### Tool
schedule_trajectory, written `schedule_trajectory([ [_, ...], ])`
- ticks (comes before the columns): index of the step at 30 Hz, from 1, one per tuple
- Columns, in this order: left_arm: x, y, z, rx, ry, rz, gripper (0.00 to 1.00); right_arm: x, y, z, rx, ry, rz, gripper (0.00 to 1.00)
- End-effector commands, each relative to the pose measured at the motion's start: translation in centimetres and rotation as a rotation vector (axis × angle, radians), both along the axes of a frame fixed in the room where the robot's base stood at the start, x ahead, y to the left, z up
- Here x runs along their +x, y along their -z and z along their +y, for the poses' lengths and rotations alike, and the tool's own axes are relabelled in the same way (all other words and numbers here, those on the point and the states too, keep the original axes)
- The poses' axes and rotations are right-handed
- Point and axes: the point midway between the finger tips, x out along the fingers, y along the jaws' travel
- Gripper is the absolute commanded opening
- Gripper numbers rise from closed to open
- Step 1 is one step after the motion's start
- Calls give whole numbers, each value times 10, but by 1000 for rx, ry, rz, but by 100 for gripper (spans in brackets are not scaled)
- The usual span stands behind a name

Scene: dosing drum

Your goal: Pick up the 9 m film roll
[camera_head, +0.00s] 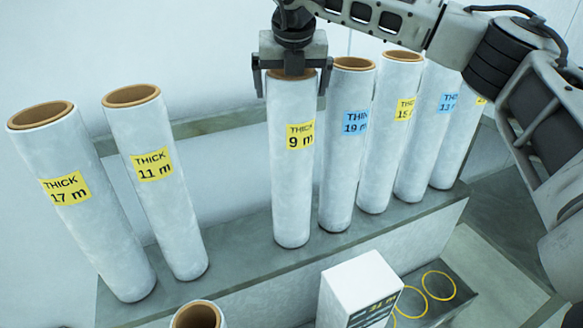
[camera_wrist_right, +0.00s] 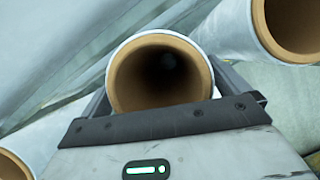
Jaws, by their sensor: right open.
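The 9 m film roll (camera_head: 292,180) is a tall white roll with a yellow label reading "THICK 9 m". It stands upright on the grey shelf. My right gripper (camera_head: 291,82) is over its top end, with one finger on each side of the roll. The fingers are open, and I cannot tell whether they touch it. In the right wrist view the roll's brown hollow core (camera_wrist_right: 160,75) faces the camera between the fingers. My left gripper is not in view.
Close on the right stands a 19 m roll (camera_head: 340,170) with a blue label, then several more rolls. An 11 m roll (camera_head: 160,190) and a 17 m roll (camera_head: 85,215) stand to the left, past a gap. A white box (camera_head: 352,285) and another roll's top (camera_head: 197,316) are in front.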

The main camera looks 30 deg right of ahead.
Motion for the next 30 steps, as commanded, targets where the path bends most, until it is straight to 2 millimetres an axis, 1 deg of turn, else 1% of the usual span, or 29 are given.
schedule_trajectory([
  [4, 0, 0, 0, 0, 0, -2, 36, 0, 0, 0, 0, 1, 0, 100],
  [5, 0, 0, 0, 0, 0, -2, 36, 0, 0, 0, 0, 0, 0, 92],
  [6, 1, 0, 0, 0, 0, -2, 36, 0, 0, 0, 0, 0, 0, 81],
  [8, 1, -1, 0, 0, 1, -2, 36, 0, 0, 0, -1, 0, 0, 64],
  [9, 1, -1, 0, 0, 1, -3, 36, 0, 0, 0, -1, 0, 0, 53],
  [11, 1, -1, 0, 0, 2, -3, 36, 0, 0, 0, -1, 0, 0, 36],
  [12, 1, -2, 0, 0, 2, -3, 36, 0, 0, 0, -1, 0, 0, 25],
  [13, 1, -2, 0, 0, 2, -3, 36, 0, 0, 0, -1, 0, 0, 19],
  [14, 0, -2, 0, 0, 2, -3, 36, 1, -5, 0, 2, 0, -9, 19],
  [23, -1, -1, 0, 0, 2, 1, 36, 1, -7, 0, 2, 0, -9, 19],
  [26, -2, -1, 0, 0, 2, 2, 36, 1, -14, 1, 2, 0, -11, 19],
  [30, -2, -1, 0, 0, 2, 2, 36, 1, -27, 1, 2, 0, -12, 19],
])
